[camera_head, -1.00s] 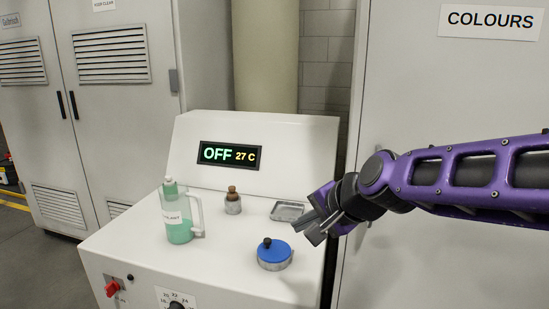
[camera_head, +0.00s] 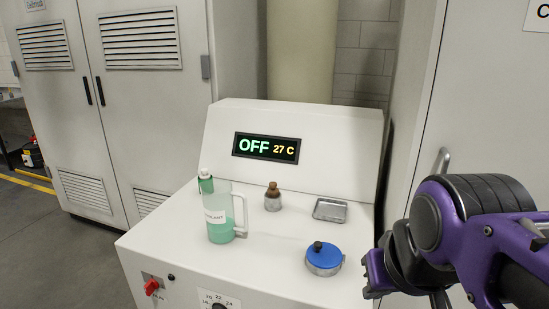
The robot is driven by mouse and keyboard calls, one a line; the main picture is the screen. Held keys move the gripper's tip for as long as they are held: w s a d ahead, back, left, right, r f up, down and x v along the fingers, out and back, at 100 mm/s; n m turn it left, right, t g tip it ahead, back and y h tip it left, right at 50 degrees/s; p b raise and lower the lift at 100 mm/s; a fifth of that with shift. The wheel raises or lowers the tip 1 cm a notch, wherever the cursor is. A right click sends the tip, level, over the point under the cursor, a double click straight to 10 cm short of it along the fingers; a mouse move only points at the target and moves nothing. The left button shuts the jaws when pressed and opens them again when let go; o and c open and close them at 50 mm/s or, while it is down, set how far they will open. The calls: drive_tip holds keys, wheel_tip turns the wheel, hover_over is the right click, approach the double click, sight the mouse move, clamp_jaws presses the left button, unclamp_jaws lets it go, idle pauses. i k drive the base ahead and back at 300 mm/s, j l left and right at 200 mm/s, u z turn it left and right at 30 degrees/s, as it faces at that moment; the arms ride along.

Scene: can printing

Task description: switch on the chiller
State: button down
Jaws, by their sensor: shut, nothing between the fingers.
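The chiller (camera_head: 170,236) is a white cabinet with a sloped back panel. Its display (camera_head: 267,148) reads OFF in green and 27 C in orange. A red switch (camera_head: 152,286) sits at the left of its front face. A numbered dial (camera_head: 219,303) sits right of that, cut by the bottom edge. My gripper (camera_head: 372,277) is at the lower right, beside the chiller's right side and well away from the red switch. It is shut with nothing in it, and its fingers are partly hidden by the wrist.
Grey cabinets (camera_head: 140,90) stand behind left.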

sight(152, 284)
drive_tip(key=k+j+u, duration=0.1)
drive_tip(key=j+u, duration=0.6)
drive_tip(key=j, duration=0.15)
drive_tip(key=i+j+u, duration=0.2)
drive_tip(key=k, duration=0.55)
